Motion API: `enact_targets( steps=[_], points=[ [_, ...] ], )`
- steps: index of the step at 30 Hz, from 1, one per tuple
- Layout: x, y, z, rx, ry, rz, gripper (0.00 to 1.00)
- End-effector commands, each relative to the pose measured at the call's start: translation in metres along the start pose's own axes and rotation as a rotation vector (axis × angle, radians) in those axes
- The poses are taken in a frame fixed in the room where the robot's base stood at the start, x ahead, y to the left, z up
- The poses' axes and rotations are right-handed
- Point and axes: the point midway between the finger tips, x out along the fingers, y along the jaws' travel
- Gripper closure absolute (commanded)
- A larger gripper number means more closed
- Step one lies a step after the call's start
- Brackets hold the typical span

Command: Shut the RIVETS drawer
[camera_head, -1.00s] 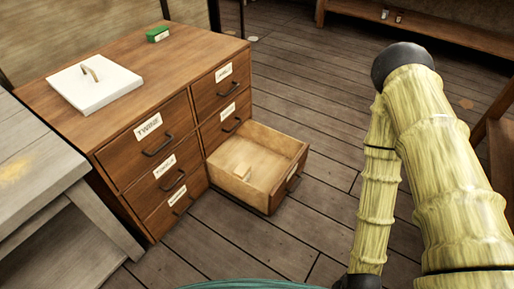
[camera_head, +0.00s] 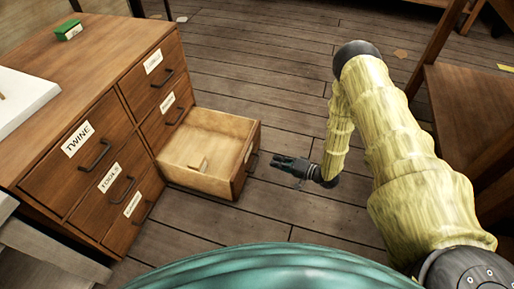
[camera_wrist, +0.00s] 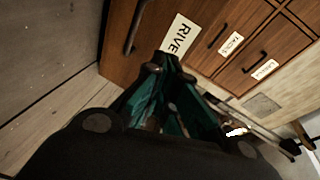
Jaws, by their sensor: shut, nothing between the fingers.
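The RIVETS drawer (camera_head: 212,134) is the bottom right drawer of the wooden cabinet and stands pulled far out. A small light block (camera_head: 201,166) lies inside it. In the wrist view, its front with a label reading "RIVE" (camera_wrist: 179,38) and a dark handle (camera_wrist: 131,28) is close beyond my fingers; the end of the label is hidden. My gripper (camera_head: 276,159) is shut and empty, low in front of the drawer front, pointing at it. Its fingertips (camera_wrist: 165,66) are near the label; I cannot tell whether they touch.
The other cabinet drawers, including TWINE (camera_head: 84,148), are shut. A green box (camera_head: 69,30) and a white slab (camera_head: 22,98) are on the cabinet top. A grey table (camera_head: 45,250) stands at lower left and wooden furniture (camera_head: 470,105) at right.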

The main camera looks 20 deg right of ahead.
Motion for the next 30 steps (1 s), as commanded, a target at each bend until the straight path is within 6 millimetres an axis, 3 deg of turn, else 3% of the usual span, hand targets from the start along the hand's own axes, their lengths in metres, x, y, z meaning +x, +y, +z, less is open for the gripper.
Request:
enact_targets(
  steps=[1, 6, 13, 20, 30],
  points=[
    [-0.005, 0.001, -0.014, 0.03, -0.024, -0.058, 1.0],
    [-0.023, -0.004, -0.036, 0.132, -0.126, -0.189, 1.0],
    [-0.03, -0.006, -0.043, 0.184, -0.189, -0.236, 1.0],
    [-0.004, -0.012, -0.039, 0.185, -0.188, -0.238, 1.0],
    [0.051, -0.025, -0.029, 0.184, -0.189, -0.237, 1.0]
  ],
)
